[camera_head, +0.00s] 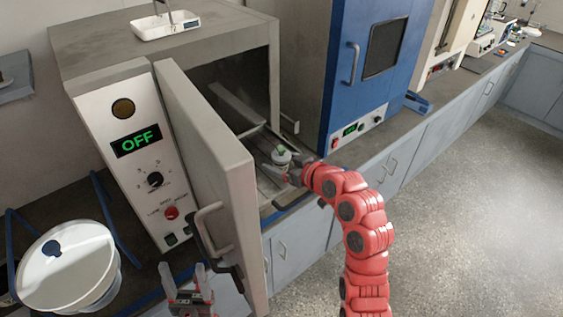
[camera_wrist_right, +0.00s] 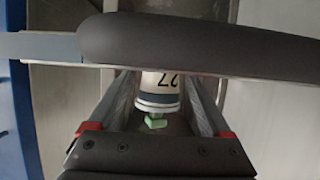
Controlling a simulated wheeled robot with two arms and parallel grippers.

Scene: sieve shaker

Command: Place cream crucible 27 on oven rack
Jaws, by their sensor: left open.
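Cream crucible 27 (camera_head: 281,158), with a dark band and a green top, is upright at the oven's open mouth. My right gripper (camera_head: 287,171) holds it between its fingers. In the right wrist view the crucible (camera_wrist_right: 158,91) shows its number 27 between the two fingers, partly hidden by a dark bar across the picture. The oven rack (camera_head: 268,183) shows as metal rails below and beside the crucible; I cannot tell whether the crucible touches it. My left gripper (camera_head: 189,283) is open and empty, low in front of the oven.
The oven door (camera_head: 212,170) stands open with its handle toward my left gripper. The oven panel (camera_head: 140,150) reads OFF. A white balance (camera_head: 165,25) sits on top. A blue oven (camera_head: 370,70) stands to the right. A white round vessel (camera_head: 68,265) is at lower left.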

